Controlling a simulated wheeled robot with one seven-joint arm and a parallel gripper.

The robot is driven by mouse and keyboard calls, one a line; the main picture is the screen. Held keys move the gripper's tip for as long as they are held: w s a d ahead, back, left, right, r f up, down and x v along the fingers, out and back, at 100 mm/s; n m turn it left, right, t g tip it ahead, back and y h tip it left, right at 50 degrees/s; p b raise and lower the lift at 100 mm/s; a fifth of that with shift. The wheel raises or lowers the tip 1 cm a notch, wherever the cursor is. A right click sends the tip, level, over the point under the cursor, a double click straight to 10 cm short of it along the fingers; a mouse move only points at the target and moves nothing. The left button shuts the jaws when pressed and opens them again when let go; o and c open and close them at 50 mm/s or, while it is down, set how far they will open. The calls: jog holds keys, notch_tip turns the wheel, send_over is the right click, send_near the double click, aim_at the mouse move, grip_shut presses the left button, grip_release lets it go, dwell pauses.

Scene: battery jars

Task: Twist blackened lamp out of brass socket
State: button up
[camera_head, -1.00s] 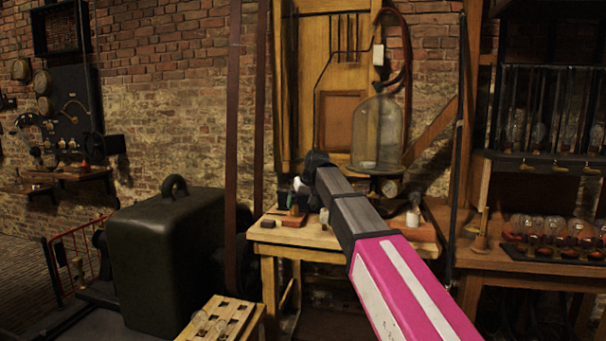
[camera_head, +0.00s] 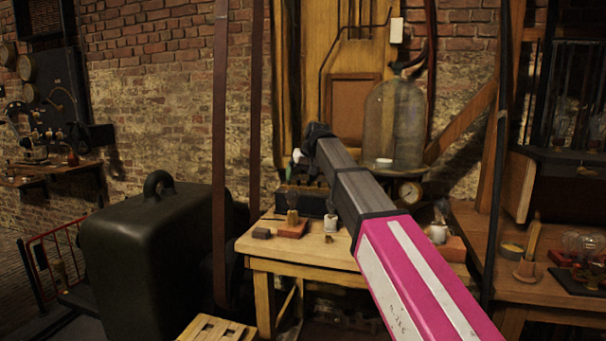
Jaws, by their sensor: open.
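A small dark rounded thing (camera_head: 331,207) stands on a pale base on the wooden workbench (camera_head: 345,262). It may be the blackened lamp, but it is too small to be sure. I cannot make out a brass socket. My gripper (camera_head: 305,155) is at the far end of my arm, above the back left of the bench and up and left of the dark thing, apart from it. A small white piece shows at its tip. My arm hides most of the fingers, which appear open and empty.
A glass bell jar (camera_head: 394,125) and a round gauge (camera_head: 410,191) stand behind the bench. A large black tank (camera_head: 155,255) stands left, a slatted crate (camera_head: 215,329) in front. Right is a side table (camera_head: 545,290).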

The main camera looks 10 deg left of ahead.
aim_at(295, 191)
jog(key=x, duration=1)
jog(key=shift+f, duration=0.25)
jog(key=c, duration=1.1)
jog(key=n+g, duration=0.1)
jog(key=n, duration=0.1)
jog(key=n+g, duration=0.1)
jog(key=n, duration=0.1)
jog(key=shift+w+y, duration=0.1)
jog(key=shift+y, duration=0.2)
jog(key=shift+n+g, duration=0.4)
jog(key=shift+n, duration=0.8)
jog(key=n+g, duration=0.1)
jog(key=n, duration=0.1)
jog(key=shift+n, duration=0.3)
jog(key=n+g, duration=0.1)
jog(key=n, duration=0.2)
jog(key=shift+n+g+h, duration=0.3)
jog(key=shift+n+h, duration=0.1)
